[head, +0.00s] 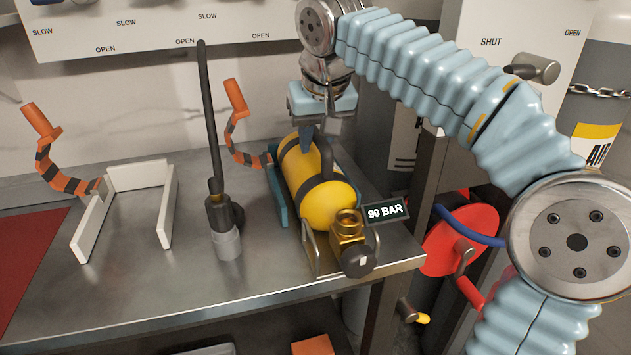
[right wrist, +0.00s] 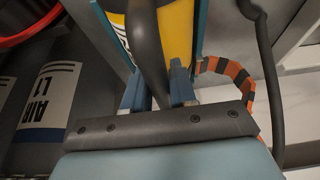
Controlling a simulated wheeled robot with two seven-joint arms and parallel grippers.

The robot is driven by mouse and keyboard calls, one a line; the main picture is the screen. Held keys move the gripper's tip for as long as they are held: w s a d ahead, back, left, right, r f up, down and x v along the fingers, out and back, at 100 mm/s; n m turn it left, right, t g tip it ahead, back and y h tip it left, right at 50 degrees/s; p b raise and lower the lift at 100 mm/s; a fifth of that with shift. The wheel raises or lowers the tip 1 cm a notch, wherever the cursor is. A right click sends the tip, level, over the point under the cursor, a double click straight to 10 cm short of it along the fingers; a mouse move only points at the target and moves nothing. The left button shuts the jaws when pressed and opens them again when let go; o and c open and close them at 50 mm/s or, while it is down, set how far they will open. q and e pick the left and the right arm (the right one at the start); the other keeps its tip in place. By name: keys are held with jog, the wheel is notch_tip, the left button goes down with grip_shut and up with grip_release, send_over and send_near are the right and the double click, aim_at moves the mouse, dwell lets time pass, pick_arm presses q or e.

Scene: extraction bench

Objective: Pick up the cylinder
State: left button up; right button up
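The yellow cylinder (head: 310,190) with dark bands lies in a teal and metal cradle (head: 277,198) at the right end of the bench. Its brass valve (head: 347,228) faces the front, beside a "90 BAR" tag (head: 385,211). My right gripper (head: 307,138) is above the cylinder, at its black carrying handle (head: 326,158). In the right wrist view, the handle (right wrist: 146,40) runs between the two fingers (right wrist: 158,88), which look closed against its sides. The cylinder (right wrist: 175,35) shows behind the fingers. My left gripper is not in view.
An empty white cradle (head: 92,228) and an upright black hose fitting (head: 222,215) are to the left. A red wheel (head: 460,235) is beyond the bench's right edge. The bench front is clear.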

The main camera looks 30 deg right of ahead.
grip_shut()
dwell(0.9)
jog(key=shift+r, duration=0.15)
